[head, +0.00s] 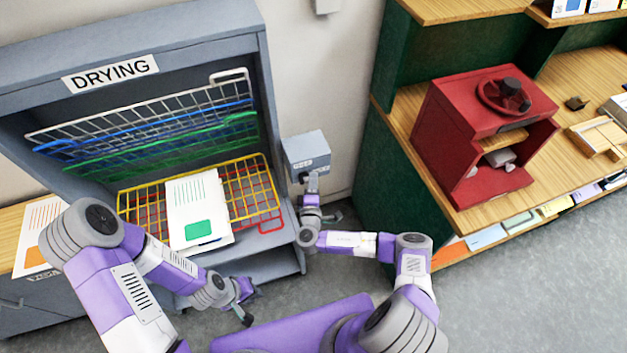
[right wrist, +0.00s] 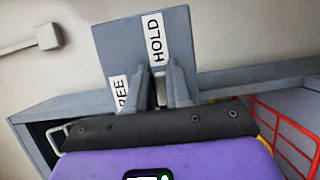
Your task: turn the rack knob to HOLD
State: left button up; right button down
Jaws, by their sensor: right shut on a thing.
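A grey box (head: 308,150) with two small white labels is on the right side of the drying rack (head: 262,100). In the right wrist view the labels on the box (right wrist: 120,45) read HOLD (right wrist: 157,43) and FREE, the latter partly hidden. My right gripper (right wrist: 161,88) is shut on the knob (right wrist: 160,84), a narrow light piece between its fingers, just below the HOLD label. The fingers hide most of the knob. In the head view the right gripper (head: 309,183) is under the box front. My left gripper (head: 250,305) looks open and empty, low in front of the rack.
White, blue, green, yellow and red wire shelves fill the rack; a white sheet with a green patch (head: 207,194) lies on the yellow one (head: 262,191). A red press (head: 460,130) stands on the wooden bench at right. Grey floor (head: 520,285) is clear in front.

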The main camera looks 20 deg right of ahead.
jog(key=shift+a+f, duration=0.15)
jog(key=shift+a, duration=0.2)
jog(key=c, duration=1.1)
grip_release()
jog(key=v, duration=0.7)
jog(key=shift+s, duration=0.3)
